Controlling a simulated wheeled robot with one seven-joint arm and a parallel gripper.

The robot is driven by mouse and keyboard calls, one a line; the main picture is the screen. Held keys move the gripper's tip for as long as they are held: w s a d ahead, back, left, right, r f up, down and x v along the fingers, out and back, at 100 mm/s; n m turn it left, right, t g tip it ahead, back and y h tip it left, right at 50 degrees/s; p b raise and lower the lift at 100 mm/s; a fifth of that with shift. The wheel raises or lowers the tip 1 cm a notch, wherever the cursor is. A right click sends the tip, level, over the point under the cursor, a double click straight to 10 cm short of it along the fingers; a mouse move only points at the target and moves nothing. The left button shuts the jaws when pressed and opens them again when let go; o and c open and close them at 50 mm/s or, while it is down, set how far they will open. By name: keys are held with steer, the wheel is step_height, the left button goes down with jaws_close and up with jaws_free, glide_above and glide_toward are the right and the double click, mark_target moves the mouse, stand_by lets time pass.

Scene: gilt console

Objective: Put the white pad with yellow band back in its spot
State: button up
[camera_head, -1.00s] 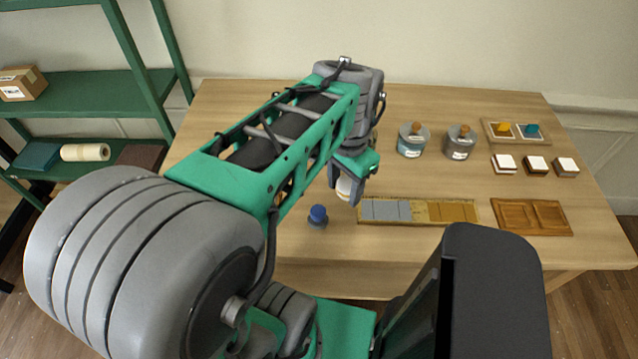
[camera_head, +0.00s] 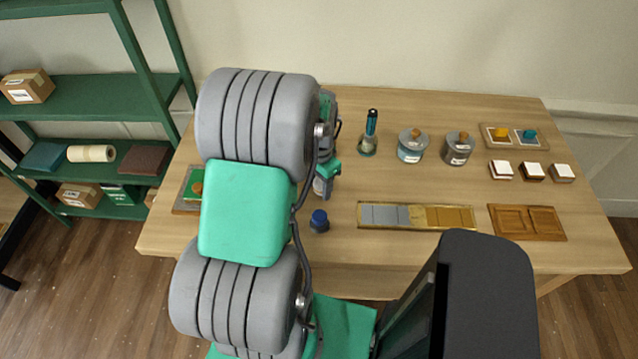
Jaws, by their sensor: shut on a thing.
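My gripper (camera_head: 323,186) hangs over the left-middle of the table, just behind the blue-knobbed object, and is partly covered by my arm. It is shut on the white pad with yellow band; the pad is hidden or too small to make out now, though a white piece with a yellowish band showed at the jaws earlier. A tray (camera_head: 181,207) at the table's left end holds a green piece (camera_head: 190,188) with an orange-yellow knob; my arm hides its right part. Another tray (camera_head: 515,146) at the back right holds a yellow-knobbed and a teal-knobbed piece. I cannot tell which spot is the pad's.
The blue-knobbed object (camera_head: 319,221) stands close in front of my gripper. A gilt-edged panel (camera_head: 416,229) and a brown wooden panel (camera_head: 527,237) lie along the front. A brush-like tool (camera_head: 369,133), two lidded jars (camera_head: 411,147) and three white-topped blocks (camera_head: 532,172) stand behind.

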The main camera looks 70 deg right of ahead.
steer(key=shift+f, duration=0.25)
steer(key=o, duration=1.5)
steer(key=shift+r, duration=0.1)
steer(key=shift+c, duration=0.2)
